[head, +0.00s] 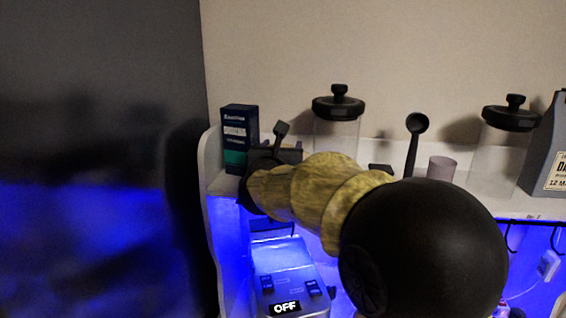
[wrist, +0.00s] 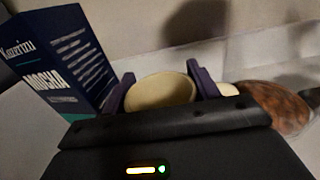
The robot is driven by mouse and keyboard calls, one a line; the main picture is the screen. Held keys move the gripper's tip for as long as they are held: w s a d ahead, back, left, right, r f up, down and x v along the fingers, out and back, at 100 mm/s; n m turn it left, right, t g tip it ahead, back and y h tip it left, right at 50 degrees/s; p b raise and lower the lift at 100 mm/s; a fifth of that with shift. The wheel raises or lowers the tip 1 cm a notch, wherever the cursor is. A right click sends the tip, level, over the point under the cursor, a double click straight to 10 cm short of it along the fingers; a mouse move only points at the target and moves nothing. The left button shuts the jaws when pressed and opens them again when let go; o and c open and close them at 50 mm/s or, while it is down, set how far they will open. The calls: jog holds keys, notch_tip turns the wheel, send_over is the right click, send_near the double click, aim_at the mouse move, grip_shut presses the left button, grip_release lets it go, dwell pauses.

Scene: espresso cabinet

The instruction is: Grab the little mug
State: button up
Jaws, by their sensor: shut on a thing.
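The little mug (wrist: 160,92) is cream coloured and round-rimmed in the wrist view. It sits between the two dark purple fingers of my gripper (wrist: 163,86), which are shut on it. Its lower part is hidden by the gripper body. A small pale piece at its right, by the right finger, may be its handle. In the head view my gripper (head: 272,152) is at the left end of the white shelf, beside the dark blue box, and I cannot make out the mug there.
The dark blue box (head: 238,135) stands close left of my gripper; it also shows in the wrist view (wrist: 60,65). A brown round thing (wrist: 280,105) lies at the right. Glass jars (head: 337,130), a black scoop (head: 416,135) and a pinkish cup (head: 442,168) stand along the shelf.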

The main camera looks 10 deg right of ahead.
jog(key=shift+r, duration=0.1)
jog(key=shift+s+r+b, duration=0.15)
jog(key=shift+b, duration=0.35)
notch_tip(320, 180, up, 7)
jog(key=b+v, duration=0.6)
jog(key=v, duration=1.3)
jog(key=shift+s+a+f, duration=0.15)
jog(key=shift+s+f, duration=0.1)
jog(key=shift+s, duration=0.1)
